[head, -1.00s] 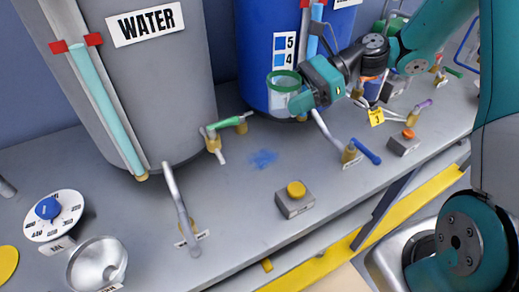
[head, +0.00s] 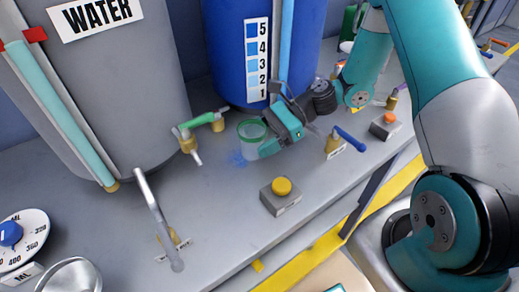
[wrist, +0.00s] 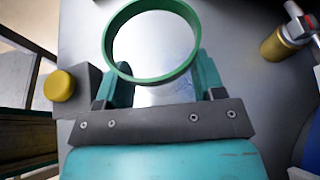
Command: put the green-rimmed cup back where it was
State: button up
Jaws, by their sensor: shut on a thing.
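The green-rimmed cup (head: 252,131) is clear-walled and upright or nearly so, low over the bench beside a blue smudge (head: 237,158). I cannot tell whether its base touches the bench. My gripper (head: 269,142) is shut on the cup from its right side. In the wrist view the cup's green rim (wrist: 110,45) faces the camera, between the two teal fingers of my gripper (wrist: 160,80). Its inside looks pale, and I cannot tell whether it holds liquid.
A yellow button box (head: 281,196) stands in front of the cup. A green-handled tap (head: 196,127) on the grey WATER tank (head: 110,90) is to its left. The blue tank (head: 222,55) stands behind. A blue-handled valve (head: 345,138) is at right. Bench between is clear.

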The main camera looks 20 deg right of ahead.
jog(key=shift+f, duration=1.8)
jog(key=shift+f, duration=0.1)
jog(key=o, duration=1)
jog(key=shift+o, duration=0.2)
